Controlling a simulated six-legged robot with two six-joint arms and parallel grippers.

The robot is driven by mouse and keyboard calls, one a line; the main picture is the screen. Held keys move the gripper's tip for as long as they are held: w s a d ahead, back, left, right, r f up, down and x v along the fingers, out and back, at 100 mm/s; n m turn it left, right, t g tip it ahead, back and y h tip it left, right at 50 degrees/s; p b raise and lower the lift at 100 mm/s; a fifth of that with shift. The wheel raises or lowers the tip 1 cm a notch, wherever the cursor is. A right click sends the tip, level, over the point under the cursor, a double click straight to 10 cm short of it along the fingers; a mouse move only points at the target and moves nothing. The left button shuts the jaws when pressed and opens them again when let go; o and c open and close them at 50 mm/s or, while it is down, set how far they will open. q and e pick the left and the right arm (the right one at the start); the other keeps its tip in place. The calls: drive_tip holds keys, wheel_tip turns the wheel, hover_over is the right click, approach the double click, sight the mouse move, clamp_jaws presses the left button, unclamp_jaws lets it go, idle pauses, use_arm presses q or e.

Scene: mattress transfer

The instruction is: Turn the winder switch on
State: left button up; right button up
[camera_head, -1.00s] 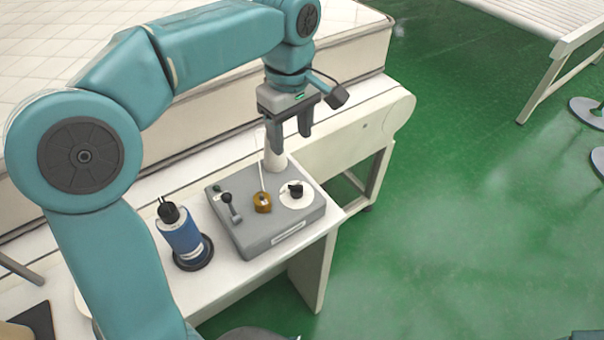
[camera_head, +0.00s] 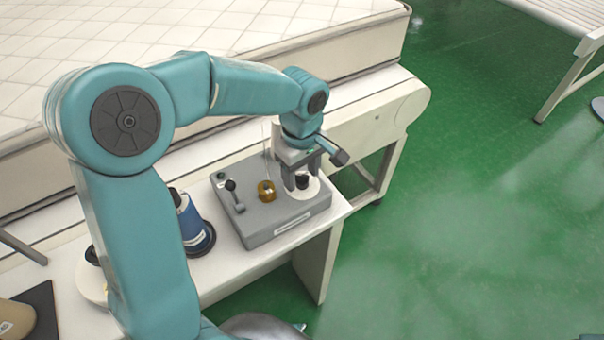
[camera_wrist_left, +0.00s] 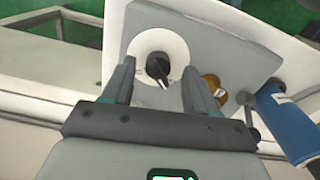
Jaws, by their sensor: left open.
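The winder is a grey box (camera_head: 262,229) on the white side table; it also shows in the wrist view (camera_wrist_left: 222,40). On it, a black rotary knob (camera_wrist_left: 158,68) sits on a white round dial (camera_wrist_left: 145,42), with a light mark toward the lower right. In the head view the knob (camera_head: 302,182) is partly covered by my left gripper (camera_head: 302,184). That gripper points down over the dial, open and empty. In the wrist view the knob lies between and slightly beyond the left gripper's fingertips (camera_wrist_left: 160,84); contact cannot be told. My right gripper is out of view.
A brass bobbin (camera_head: 266,190) and a black-knobbed lever (camera_head: 232,190) stand left of the dial. A blue spool (camera_head: 192,222) stands beside the box. A quilted mattress (camera_head: 240,40) lies behind. Green floor (camera_head: 460,220) is open at right.

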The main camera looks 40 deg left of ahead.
use_arm(q)
drive_tip(key=shift+w+d+f, duration=0.1)
drive_tip(key=shift+w+f, duration=0.05)
drive_tip(key=shift+f, duration=0.45)
drive_tip(key=shift+s, duration=0.2)
drive_tip(key=shift+c, duration=0.3)
